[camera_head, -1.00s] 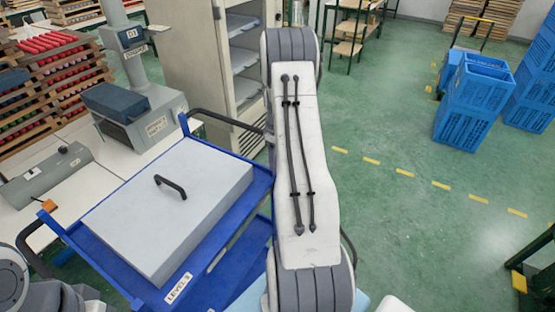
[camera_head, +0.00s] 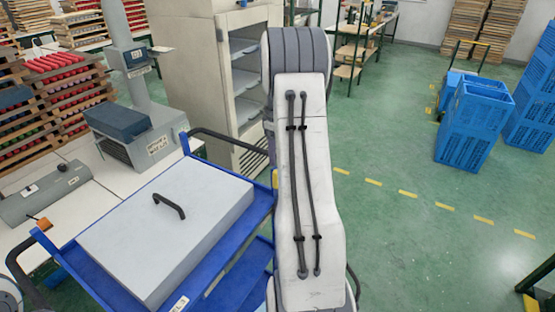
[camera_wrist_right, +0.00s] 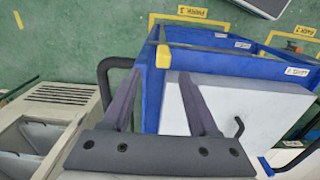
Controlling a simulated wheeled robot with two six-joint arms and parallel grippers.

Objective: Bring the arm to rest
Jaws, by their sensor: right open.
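My right arm (camera_head: 310,190) reaches forward across the middle of the head view, a white link with two black cables and a grey ribbed joint at its far end. Its gripper is hidden in that view. In the right wrist view my right gripper (camera_wrist_right: 158,76) has its two dark fingers apart with nothing held between them. They appear in front of a blue cart, and I cannot tell how far off it is. My left gripper is out of view; only a bit of my left arm shows at the lower left edge.
The blue cart (camera_head: 65,258) carries a pale grey lidded box (camera_head: 130,215) with a black handle, left of my arm. A grey cabinet (camera_head: 190,60) with open shelves stands behind it. Blue crates (camera_head: 470,125) stand at the right. The green floor between is clear.

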